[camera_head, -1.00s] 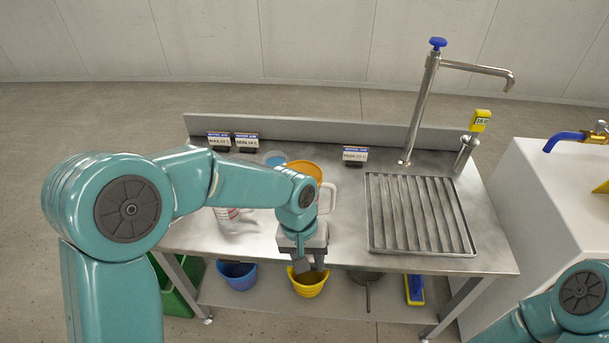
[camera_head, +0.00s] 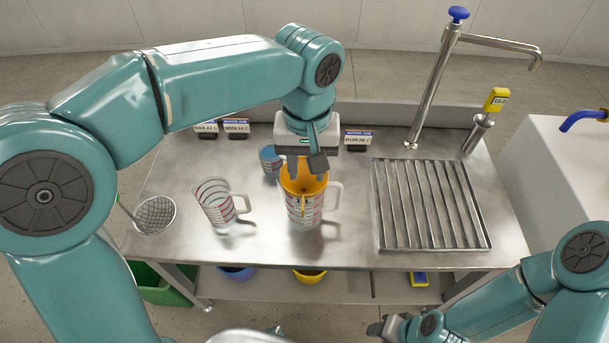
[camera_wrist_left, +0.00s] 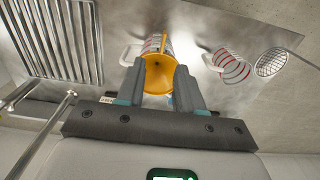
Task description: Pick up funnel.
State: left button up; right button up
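The yellow-orange funnel (camera_head: 303,184) sits in the mouth of a clear measuring jug (camera_head: 304,212) with red markings, near the middle of the steel bench. My left gripper (camera_head: 306,167) points down just above the funnel, its two fingers apart over the far part of the rim. In the left wrist view, the funnel (camera_wrist_left: 158,73) shows between the two spread fingers (camera_wrist_left: 160,82); I cannot tell whether they touch it. My right gripper (camera_head: 385,328) is low at the bottom edge of the head view, off the bench, its fingers too small to read.
A second jug (camera_head: 218,204) and a mesh strainer (camera_head: 155,214) stand to the left. A small blue cup (camera_head: 270,160) is behind the funnel. A slatted drain (camera_head: 428,205) and pump spout (camera_head: 435,90) are at right. The front bench strip is clear.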

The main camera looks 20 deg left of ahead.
aim_at(303, 212)
pick_arm(q)
jog(key=f, duration=1.6)
jog(key=shift+a, duration=0.4)
grip_shut()
